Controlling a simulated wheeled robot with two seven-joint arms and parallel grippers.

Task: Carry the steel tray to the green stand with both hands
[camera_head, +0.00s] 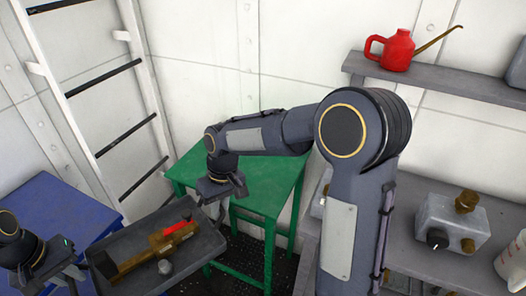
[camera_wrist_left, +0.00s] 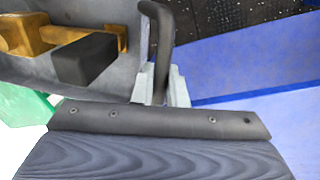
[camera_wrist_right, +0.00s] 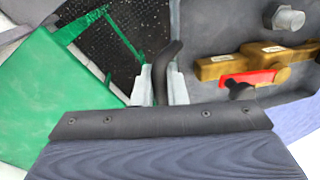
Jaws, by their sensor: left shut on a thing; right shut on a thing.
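The steel tray (camera_head: 198,250) is dark grey and hangs between the blue table and the green stand (camera_head: 262,178). It holds a brass-and-dark tool (camera_head: 150,250), a red-handled piece (camera_head: 176,228) and a grey nut (camera_head: 165,267). My left gripper (camera_head: 78,274) is shut on a dark tray handle at the near left end; the handle shows between its fingers in the left wrist view (camera_wrist_left: 160,85). My right gripper (camera_head: 222,206) is shut on the other handle, beside the stand; the right wrist view shows this grip (camera_wrist_right: 160,85). Floor shows between tray and stand.
The blue table (camera_head: 45,210) is at the left. The green stand's visible top is bare.

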